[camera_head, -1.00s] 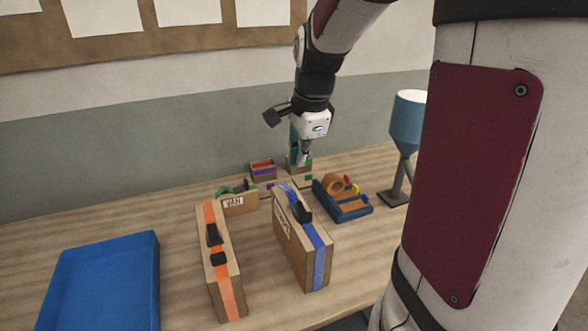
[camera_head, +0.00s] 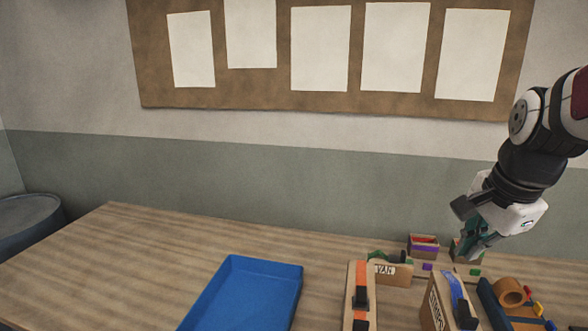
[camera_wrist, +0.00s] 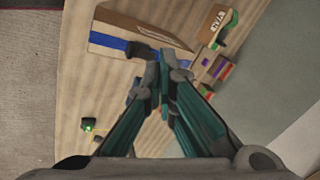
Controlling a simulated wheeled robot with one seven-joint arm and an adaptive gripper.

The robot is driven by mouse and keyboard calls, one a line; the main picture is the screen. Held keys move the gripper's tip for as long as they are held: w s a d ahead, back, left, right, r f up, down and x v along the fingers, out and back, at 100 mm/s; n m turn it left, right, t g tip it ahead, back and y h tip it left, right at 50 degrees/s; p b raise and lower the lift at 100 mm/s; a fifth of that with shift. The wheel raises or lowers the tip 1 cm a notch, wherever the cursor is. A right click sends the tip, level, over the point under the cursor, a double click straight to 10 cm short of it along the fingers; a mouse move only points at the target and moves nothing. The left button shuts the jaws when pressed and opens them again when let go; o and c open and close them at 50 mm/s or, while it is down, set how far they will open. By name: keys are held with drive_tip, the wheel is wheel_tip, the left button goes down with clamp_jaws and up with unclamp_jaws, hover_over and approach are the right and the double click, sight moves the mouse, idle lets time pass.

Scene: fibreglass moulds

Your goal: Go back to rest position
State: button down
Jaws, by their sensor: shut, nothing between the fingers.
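My gripper (camera_head: 466,254) is at the right of the head view, above the far right part of the table, beside a small wooden box. Its teal fingers point down and to the left. In the wrist view its fingers (camera_wrist: 160,68) come together at the tips with nothing between them. The wrist view looks down on the table, with a cardboard-brown case with a blue band (camera_wrist: 120,42) beyond the fingertips. I cannot tell whether the fingertips touch anything.
A blue tray (camera_head: 243,262) lies on the wooden table (camera_head: 120,250). An orange-banded case (camera_head: 360,295), a blue-banded case (camera_head: 436,300), a box marked VAN (camera_head: 392,272) and a tape holder (camera_head: 490,300) crowd the right. A drum (camera_head: 25,215) stands left. The table's left is clear.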

drive_tip(key=s+a+r+n+t, duration=0.1)
drive_tip(key=s+a+r+n, duration=0.1)
drive_tip(key=s+a+n, duration=1)
drive_tip(key=s+n, duration=0.1)
drive_tip(key=n, duration=0.3)
drive_tip(key=shift+s+a+t+y, duration=0.25)
drive_tip(key=shift+a+t+y, duration=0.1)
drive_tip(key=shift+t+y, duration=0.05)
drive_tip(key=shift+r, duration=0.1)
